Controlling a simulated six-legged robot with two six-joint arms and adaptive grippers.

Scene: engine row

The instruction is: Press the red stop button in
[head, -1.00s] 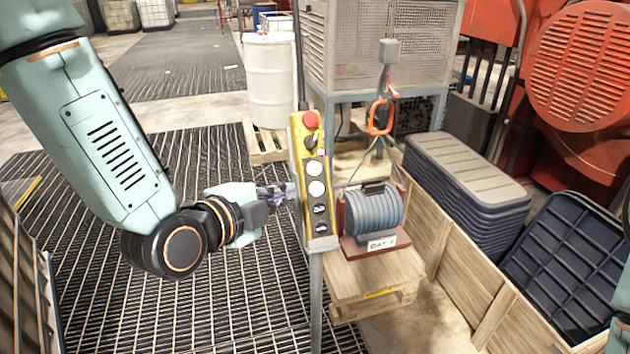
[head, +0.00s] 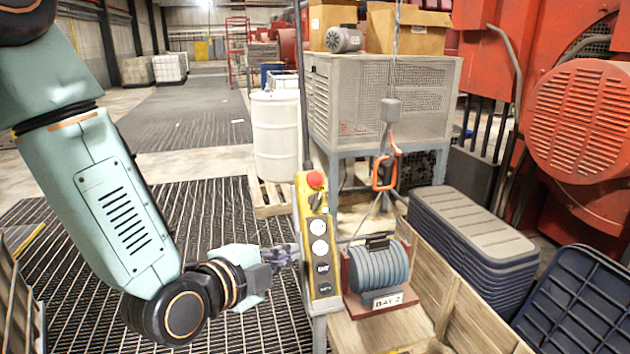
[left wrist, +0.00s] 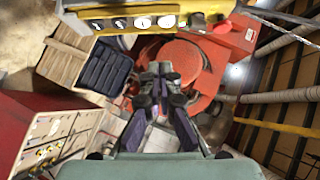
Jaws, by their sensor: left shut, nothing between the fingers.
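The red stop button (head: 316,179) tops a yellow control pendant (head: 307,215) that hangs upright at the middle of the head view. White and black round buttons run down its face below the red one. My left gripper (head: 292,255) is shut and empty, at the left side of the pendant, well below the red button. Whether it touches the pendant's edge I cannot tell. In the left wrist view the red button (left wrist: 221,27) shows at the top, beyond and to the right of the closed fingertips (left wrist: 160,68). My right gripper is not in view.
A wooden crate (head: 462,290), stacked dark bins (head: 470,235) and a red machine (head: 585,110) stand to the right. The grating floor (head: 80,235) on the left is clear.

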